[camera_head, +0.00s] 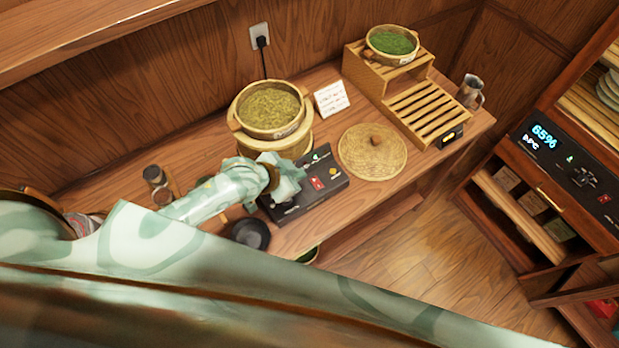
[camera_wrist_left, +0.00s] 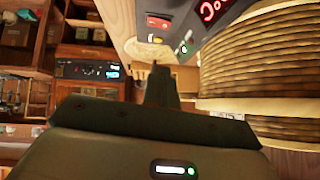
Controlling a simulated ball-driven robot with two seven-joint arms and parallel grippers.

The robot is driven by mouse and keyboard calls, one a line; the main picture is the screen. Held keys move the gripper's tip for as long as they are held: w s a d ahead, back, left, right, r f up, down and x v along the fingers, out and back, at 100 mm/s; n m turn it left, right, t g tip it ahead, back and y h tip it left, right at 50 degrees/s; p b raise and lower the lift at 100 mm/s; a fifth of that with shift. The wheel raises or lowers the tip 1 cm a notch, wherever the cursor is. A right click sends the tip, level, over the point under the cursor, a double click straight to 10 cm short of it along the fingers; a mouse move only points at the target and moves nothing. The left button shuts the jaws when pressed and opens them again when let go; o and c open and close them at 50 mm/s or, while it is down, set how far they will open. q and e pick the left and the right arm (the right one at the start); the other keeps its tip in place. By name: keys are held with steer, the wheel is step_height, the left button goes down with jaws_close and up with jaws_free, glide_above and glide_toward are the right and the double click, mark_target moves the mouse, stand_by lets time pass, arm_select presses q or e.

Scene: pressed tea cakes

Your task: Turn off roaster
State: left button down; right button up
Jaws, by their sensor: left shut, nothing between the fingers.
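The roaster is a round woven drum (camera_head: 302,140) with a black control panel (camera_head: 335,183) at its front. The panel carries a red switch (camera_head: 318,183) and a small green light. A basket of dried leaves (camera_head: 270,107) sits on top. My left gripper (camera_head: 290,178) is over the left part of the panel, hiding some of it. In the left wrist view its fingers (camera_wrist_left: 160,85) are shut and empty, with the panel (camera_wrist_left: 205,35), its red switch (camera_wrist_left: 158,22), lit green lights and red digits beyond them. Contact with the panel cannot be told. My right gripper is not in view.
A woven lid (camera_head: 372,152) lies right of the roaster, with a slatted wooden stand (camera_head: 425,112) and a green-leaf basket (camera_head: 391,42) behind. A note card (camera_head: 331,98) stands near the wall. A dark round dish (camera_head: 250,234) is near the front edge. A cabinet (camera_head: 548,165) is at right.

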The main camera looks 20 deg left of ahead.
arm_select(q)
steer(key=b, duration=0.1)
glide_above(316, 180)
steer(key=s+a, duration=0.1)
steer(key=s, duration=0.1)
step_height(316, 180, down, 4)
steer(key=shift+s+f, duration=0.15)
steer(key=f, duration=0.1)
steer(key=f+b, duration=0.1)
steer(key=f, duration=0.1)
steer(key=shift+w+a+f, duration=0.1)
steer(key=shift+w+f, duration=0.1)
steer(key=shift+w, duration=0.05)
steer(key=shift+a+f+b, duration=0.1)
steer(key=shift+f+b, duration=0.2)
steer(key=shift+f, duration=0.1)
steer(key=shift+f, duration=0.3)
steer(key=shift+s, duration=0.1)
